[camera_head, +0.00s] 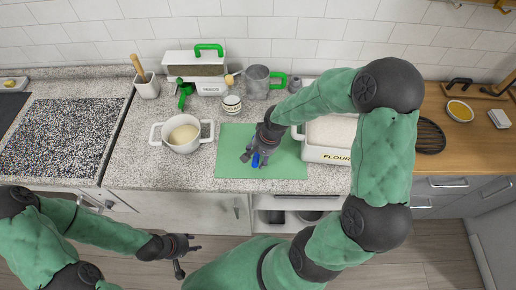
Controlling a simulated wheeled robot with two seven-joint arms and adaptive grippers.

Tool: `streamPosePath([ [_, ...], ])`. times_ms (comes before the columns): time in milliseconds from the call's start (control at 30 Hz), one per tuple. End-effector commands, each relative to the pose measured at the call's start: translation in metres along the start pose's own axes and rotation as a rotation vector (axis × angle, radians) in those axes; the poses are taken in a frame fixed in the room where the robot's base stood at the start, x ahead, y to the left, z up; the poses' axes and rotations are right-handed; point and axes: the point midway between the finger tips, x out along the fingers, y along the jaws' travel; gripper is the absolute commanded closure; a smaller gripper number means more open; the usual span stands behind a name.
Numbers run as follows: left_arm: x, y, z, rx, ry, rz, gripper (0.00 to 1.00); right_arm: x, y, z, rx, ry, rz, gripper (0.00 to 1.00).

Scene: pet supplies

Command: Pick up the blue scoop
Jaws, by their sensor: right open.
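The blue scoop (256,160) lies on the green mat (290,150). Only a small blue part of it shows; the rest is hidden under my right gripper. My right gripper (251,157) is open, pointing down right over the scoop, its fingers at or beside the blue part. I cannot tell whether they touch it. My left gripper (188,254) is open and empty, low in front of the counter.
A white pot (160,140) stands left of the mat. A white flour box (330,154) stands to its right, partly behind my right arm. The mat's front is clear.

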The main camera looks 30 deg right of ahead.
Motion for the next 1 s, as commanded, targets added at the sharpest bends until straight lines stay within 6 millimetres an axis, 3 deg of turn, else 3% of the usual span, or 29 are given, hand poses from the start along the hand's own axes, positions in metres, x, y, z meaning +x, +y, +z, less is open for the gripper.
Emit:
streamPosePath([
  [100,0.0022,-0.0008,-0.0002,0.0,0.0,0.0,0.6,0.0094,-0.0001,-0.0004,0.002,0.001,-0.001,0.38],
  [367,0.0018,-0.0006,-0.0002,0.0,0.0,0.0,0.6,0.0103,-0.0004,-0.0006,0.002,0.002,-0.001,0.38],
  [567,0.0018,-0.0007,-0.0002,0.0,0.0,0.0,0.6,0.0102,-0.0003,-0.0004,0.001,0.001,-0.001,0.94],
  [1000,0.0014,-0.0005,-0.0002,0.0,0.0,0.0,0.6,0.0082,-0.0007,-0.0005,0.001,0.002,-0.001,0.95],
])
